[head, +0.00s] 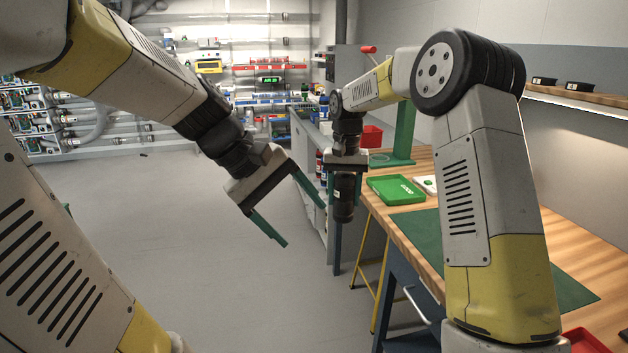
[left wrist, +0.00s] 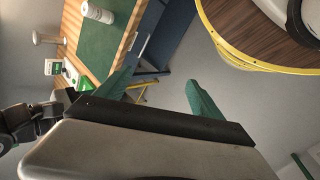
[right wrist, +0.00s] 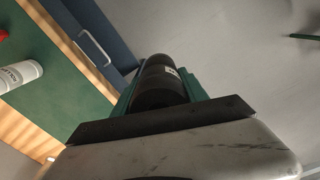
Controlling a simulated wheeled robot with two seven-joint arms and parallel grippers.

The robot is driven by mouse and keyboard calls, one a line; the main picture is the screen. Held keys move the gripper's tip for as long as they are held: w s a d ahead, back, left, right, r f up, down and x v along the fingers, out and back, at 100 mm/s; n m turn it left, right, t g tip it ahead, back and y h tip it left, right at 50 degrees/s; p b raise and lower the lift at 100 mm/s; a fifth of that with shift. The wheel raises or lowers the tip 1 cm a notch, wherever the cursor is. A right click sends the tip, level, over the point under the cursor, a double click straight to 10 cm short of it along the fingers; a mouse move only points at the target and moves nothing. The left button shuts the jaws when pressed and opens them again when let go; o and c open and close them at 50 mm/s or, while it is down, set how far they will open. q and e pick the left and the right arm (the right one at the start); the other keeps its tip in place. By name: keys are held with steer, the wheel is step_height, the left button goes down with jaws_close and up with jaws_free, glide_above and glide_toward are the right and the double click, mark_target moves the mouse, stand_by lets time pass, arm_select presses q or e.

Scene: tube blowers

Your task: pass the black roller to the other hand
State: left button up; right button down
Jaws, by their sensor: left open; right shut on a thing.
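The black roller (head: 344,200) is a dark cylinder with a small white label, hanging upright below my right gripper (head: 346,172) in the head view. My right gripper is shut on it; the right wrist view shows the roller (right wrist: 160,86) between the green fingers. My left gripper (head: 303,225) is open and empty, just left of the roller in the head view, its fingers slanting down to the right. The left wrist view shows its two green fingers (left wrist: 160,80) spread apart with nothing between them. I cannot tell the exact depth gap between the left fingers and the roller.
A white cylinder (left wrist: 97,12) stands on the mat. A yellow-legged stool (left wrist: 225,45) is nearby. Floor at centre left is clear.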

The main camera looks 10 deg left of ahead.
arm_select(q)
steer(key=w+d+n+h, duration=0.2)
steer(key=w+n+h, duration=0.3)
steer(key=w+n, duration=0.4)
steer(key=n+t+h, duration=0.3)
steer(key=n, duration=0.3)
glide_toward(347, 182)
steer(key=x, duration=0.3)
steer(key=w+x, duration=0.1)
steer(key=x, duration=0.3)
steer(key=a+f+x, duration=0.1)
steer(key=x, duration=0.3)
steer(key=shift+w+d, duration=0.1)
steer(key=shift+w, duration=0.35)
